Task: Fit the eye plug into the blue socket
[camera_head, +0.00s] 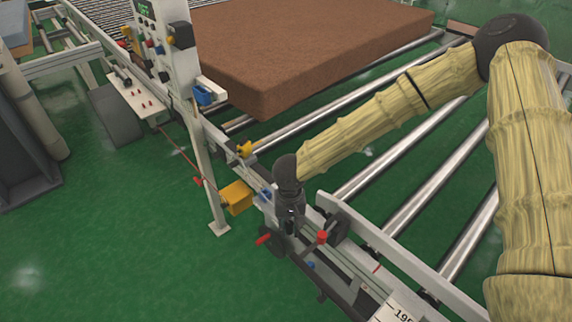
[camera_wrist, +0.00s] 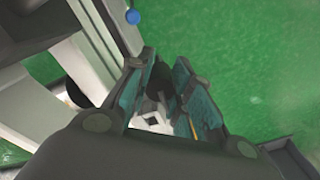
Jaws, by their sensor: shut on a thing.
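My gripper (camera_head: 291,214) is low over the conveyor's side frame, pointing down. In the wrist view its teal-padded fingers (camera_wrist: 164,78) stand close together around a dark, partly hidden thing (camera_wrist: 159,84), which I take to be the eye plug; its shape is not clear. A pale square with a dark centre (camera_wrist: 151,119) shows between the fingers. A blue box (camera_head: 203,95) sits on the side of the control post. A small blue round part (camera_head: 265,195) is just left of my gripper. I cannot tell which blue part is the socket.
A yellow box (camera_head: 237,198) and red handles (camera_head: 322,237) stand close around my gripper. The control post (camera_head: 177,62) rises at the upper left. A big brown mattress (camera_head: 310,45) lies on the rollers behind. Green floor (camera_head: 110,235) is clear at the left.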

